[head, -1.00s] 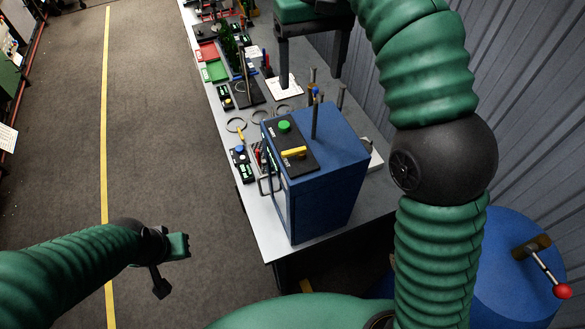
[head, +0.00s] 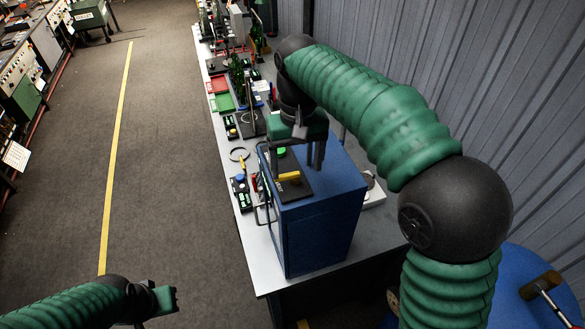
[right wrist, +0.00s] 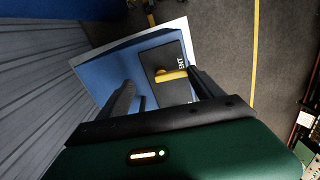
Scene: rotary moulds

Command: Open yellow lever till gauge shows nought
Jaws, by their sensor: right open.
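The yellow lever (head: 289,177) sits on a dark panel (head: 296,190) on top of a blue cabinet (head: 322,235). A green button (head: 281,151) is behind it on the panel, partly hidden. My right gripper (head: 297,164) is open and empty above the cabinet top, one finger close to the lever in the picture. In the right wrist view the lever (right wrist: 172,75) lies ahead of the open fingers (right wrist: 160,85), apart from them. My left gripper (head: 172,299) hangs over the floor at lower left, far from the cabinet; its jaw state is unclear. No gauge reading is visible.
The cabinet stands at the near end of a long white table (head: 262,272). Small devices, a red tray (head: 217,84) and a green tray (head: 223,103) lie farther back. A grey ribbed wall (head: 440,80) runs along the right.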

